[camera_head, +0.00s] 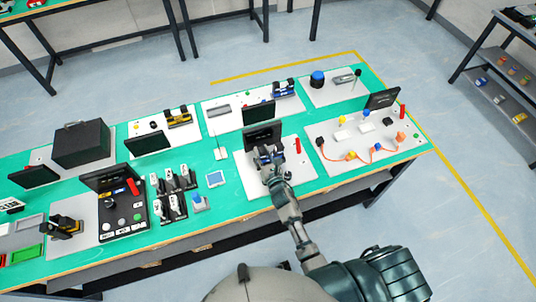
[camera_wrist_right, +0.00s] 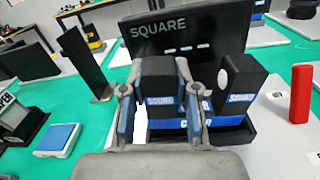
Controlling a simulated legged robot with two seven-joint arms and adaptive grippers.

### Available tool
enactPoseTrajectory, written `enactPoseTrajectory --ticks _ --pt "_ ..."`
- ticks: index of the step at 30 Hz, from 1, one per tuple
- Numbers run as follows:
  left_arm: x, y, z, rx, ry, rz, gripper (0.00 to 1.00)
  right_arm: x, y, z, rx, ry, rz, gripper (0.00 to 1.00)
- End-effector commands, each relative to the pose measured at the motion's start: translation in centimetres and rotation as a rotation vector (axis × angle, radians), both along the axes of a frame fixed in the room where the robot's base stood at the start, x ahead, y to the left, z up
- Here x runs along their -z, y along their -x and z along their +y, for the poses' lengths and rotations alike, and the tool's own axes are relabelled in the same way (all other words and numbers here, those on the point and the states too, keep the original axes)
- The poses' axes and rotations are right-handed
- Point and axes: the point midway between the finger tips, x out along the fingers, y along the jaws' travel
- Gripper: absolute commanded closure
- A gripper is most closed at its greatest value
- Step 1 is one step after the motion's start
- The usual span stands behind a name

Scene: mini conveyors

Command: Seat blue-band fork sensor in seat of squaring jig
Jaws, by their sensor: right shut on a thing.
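The blue-band fork sensor (camera_wrist_right: 226,123) has two black posts with blue labels on a blue-banded base. It stands upright in the right wrist view. My right gripper (camera_wrist_right: 157,88) is shut on its left post, one finger on each side. The squaring jig's black panel marked SQUARE (camera_wrist_right: 185,35) rises just behind the sensor. The jig's dark base (camera_wrist_right: 242,138) shows at the sensor's lower right. The fingers hide much of the contact, so I cannot tell whether the sensor is fully down. In the head view my right gripper (camera_head: 268,165) is at the jig (camera_head: 262,136). My left gripper is out of view.
A red cylinder (camera_wrist_right: 300,95) stands right of the jig on the white plate (camera_head: 247,180). A dark upright plate (camera_wrist_right: 83,62) and a blue-topped block (camera_wrist_right: 57,139) are to the left. A board with orange cable (camera_head: 360,160) lies right of the jig.

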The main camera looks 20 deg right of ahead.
Motion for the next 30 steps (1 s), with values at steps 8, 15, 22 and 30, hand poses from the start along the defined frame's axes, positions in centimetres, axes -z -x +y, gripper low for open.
enactPoseTrajectory --ticks 8,15,22,30 --pt "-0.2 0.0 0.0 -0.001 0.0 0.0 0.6 -1.0 0.0 0.0 -0.001 0.002 -0.001 1.0" --pt "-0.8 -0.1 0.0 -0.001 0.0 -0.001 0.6 -3.7 0.6 -0.2 0.0 0.003 0.001 1.0" --pt "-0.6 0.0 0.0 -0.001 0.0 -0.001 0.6 -3.9 6.2 -1.3 0.0 0.002 0.003 1.0" --pt "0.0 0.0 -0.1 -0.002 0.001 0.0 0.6 -4.5 12.8 -2.7 0.001 -0.001 0.002 1.0"
